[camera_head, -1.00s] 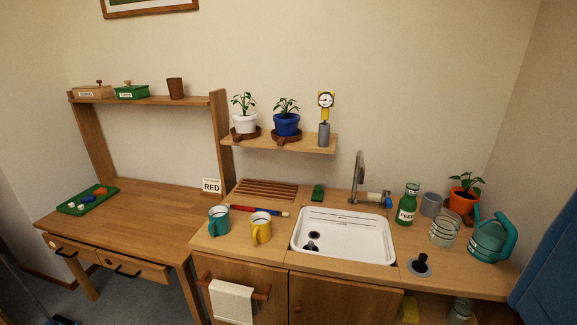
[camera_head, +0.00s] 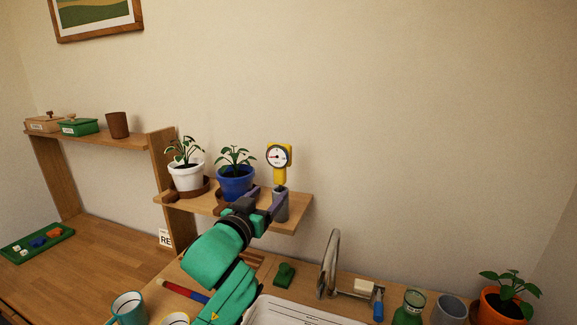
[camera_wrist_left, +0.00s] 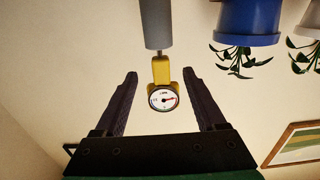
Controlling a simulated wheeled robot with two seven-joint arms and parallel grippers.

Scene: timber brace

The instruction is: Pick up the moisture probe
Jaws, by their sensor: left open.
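The moisture probe (camera_head: 279,160) has a yellow body and a round white dial. It stands upright in a grey cylindrical holder (camera_head: 280,206) at the right part of the small wall shelf. My left gripper (camera_head: 265,197) is open at the shelf, close to the holder and in front of the blue pot. In the left wrist view, the probe (camera_wrist_left: 162,92) appears upside down between the two open fingers, with a gap on each side. The grey holder (camera_wrist_left: 156,22) is at the top of that view. My right gripper is not in view.
A blue pot with a plant (camera_head: 236,181) stands just left of the holder, and a white pot with a plant (camera_head: 187,177) stands further left. A faucet (camera_head: 328,262) rises below right. The wall space right of the probe is clear.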

